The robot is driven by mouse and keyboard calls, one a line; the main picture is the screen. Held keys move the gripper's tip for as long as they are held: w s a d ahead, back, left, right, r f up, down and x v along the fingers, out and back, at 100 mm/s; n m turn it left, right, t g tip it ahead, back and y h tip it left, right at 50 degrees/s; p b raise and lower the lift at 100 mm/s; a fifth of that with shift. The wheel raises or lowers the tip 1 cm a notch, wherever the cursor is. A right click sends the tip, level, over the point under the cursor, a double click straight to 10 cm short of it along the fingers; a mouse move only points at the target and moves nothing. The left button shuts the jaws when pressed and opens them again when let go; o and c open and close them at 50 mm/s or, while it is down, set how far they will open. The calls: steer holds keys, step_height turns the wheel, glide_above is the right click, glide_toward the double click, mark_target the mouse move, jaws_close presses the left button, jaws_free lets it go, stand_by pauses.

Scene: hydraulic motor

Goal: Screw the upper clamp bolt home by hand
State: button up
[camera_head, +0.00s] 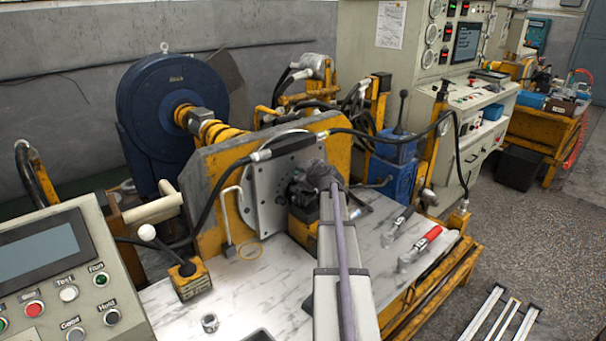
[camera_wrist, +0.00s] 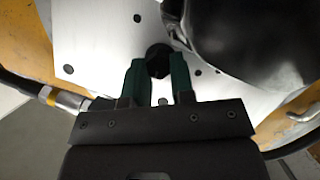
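The upper clamp bolt (camera_wrist: 158,54) shows in the wrist view as a dark round head against the pale metal plate (camera_wrist: 100,45). My gripper (camera_wrist: 159,68) has its two green fingers on either side of the bolt head, and they appear to touch it. How deep the bolt sits in the plate cannot be told, as its shank is hidden. In the head view the same plate (camera_head: 262,200) is fixed to the yellow bracket. There my arm's end covers the bolt and the fingers. A large dark motor body (camera_wrist: 240,40) fills the upper right of the wrist view, close to the right finger.
A black hose with a metal fitting (camera_wrist: 68,100) runs left of my gripper in the wrist view. The yellow bracket (camera_head: 205,165) stands behind the plate. Red-handled (camera_head: 428,238) and black-handled clamps lie on the bench right of my arm.

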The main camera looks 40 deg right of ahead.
jaws_close()
steer(key=shift+m, duration=0.3)
steer(key=shift+d+m+y+p, duration=0.2)
steer(key=shift+m+y+p, duration=0.25)
steer(key=shift+m+y, duration=0.65)
steer(key=m+y, duration=0.1)
steer(key=m, duration=0.2)
steer(key=shift+d+y, duration=0.2)
steer(key=shift+y, duration=0.2)
steer(key=m+y, duration=0.1)
steer(key=m+b, duration=0.1)
steer(key=m+y+b, duration=0.1)
steer(key=shift+s+d+f+m+y, duration=0.1)
steer(key=shift+d+f+m+y, duration=0.05)
steer(key=shift+f+m+y, duration=0.2)
steer(key=m+t+y+b, duration=0.1)
steer(key=m, duration=0.2)
steer(key=shift+d+b, duration=0.1)
steer(key=shift+b, duration=0.3)
steer(key=shift+r+m+t+y, duration=0.1)
steer(key=shift+m+t+y, duration=0.15)
steer(key=shift+m+t, duration=0.1)
